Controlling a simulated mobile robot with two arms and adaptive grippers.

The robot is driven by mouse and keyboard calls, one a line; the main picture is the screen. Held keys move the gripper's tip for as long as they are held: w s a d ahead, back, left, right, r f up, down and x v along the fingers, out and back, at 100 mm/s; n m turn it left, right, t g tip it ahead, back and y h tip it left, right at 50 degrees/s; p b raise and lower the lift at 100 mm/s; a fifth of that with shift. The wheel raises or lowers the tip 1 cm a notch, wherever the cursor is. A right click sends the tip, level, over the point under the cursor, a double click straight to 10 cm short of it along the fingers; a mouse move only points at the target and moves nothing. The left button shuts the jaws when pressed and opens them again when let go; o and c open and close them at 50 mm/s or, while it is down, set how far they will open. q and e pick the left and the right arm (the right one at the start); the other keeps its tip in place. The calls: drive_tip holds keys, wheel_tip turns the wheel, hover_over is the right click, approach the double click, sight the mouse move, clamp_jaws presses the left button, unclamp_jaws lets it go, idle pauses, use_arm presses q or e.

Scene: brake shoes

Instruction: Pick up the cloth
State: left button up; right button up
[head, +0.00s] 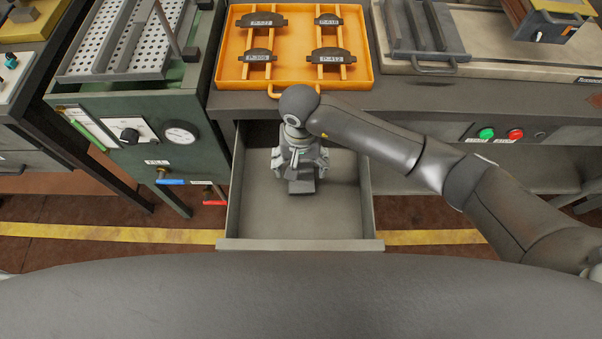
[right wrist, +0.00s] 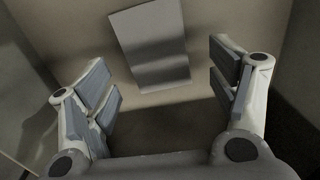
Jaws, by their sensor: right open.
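A flat grey rectangular piece, which looks like the cloth (right wrist: 150,45), lies on the drawer floor in the right wrist view. My right gripper (head: 301,180) points down into the open drawer (head: 345,215) in the head view. In the right wrist view the right gripper's fingers (right wrist: 170,85) are wide apart with nothing between the pads. The grey piece lies beyond the fingertips, between their lines. In the head view the gripper covers much of that spot. My left gripper is not in view.
The drawer walls stand close around the right gripper. Above it, an orange tray (head: 222,70) with several brake shoes sits on the bench (head: 235,101). A green machine (head: 120,110) with a gauge stands left. Green and red buttons (head: 515,134) are on the bench front, right.

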sight(301, 172)
drive_tip(key=shift+d+f, duration=0.1)
drive_tip(key=shift+f, duration=1.55)
drive_tip(key=c, duration=1)
drive_tip(key=shift+c, duration=0.2)
drive_tip(key=shift+r, duration=0.1)
drive_tip(key=shift+r, duration=0.5)
drive_tip(key=s+d+r, duration=0.1)
drive_tip(key=r, duration=0.1)
drive_tip(key=s+d+r, duration=0.1)
drive_tip(key=r, duration=0.2)
drive_tip(key=s+d+r, duration=0.1)
drive_tip(key=r, duration=0.1)
drive_tip(key=shift+s+r, duration=0.3)
drive_tip(key=shift+s, duration=0.1)
drive_tip(key=s+d+r+b, duration=0.2)
drive_tip(key=s+d+r, duration=0.2)
drive_tip(key=s, duration=0.3)
drive_tip(key=shift+s+d+r, duration=0.15)
drive_tip(key=shift+s+d, duration=0.15)
drive_tip(key=shift+d, duration=0.3)
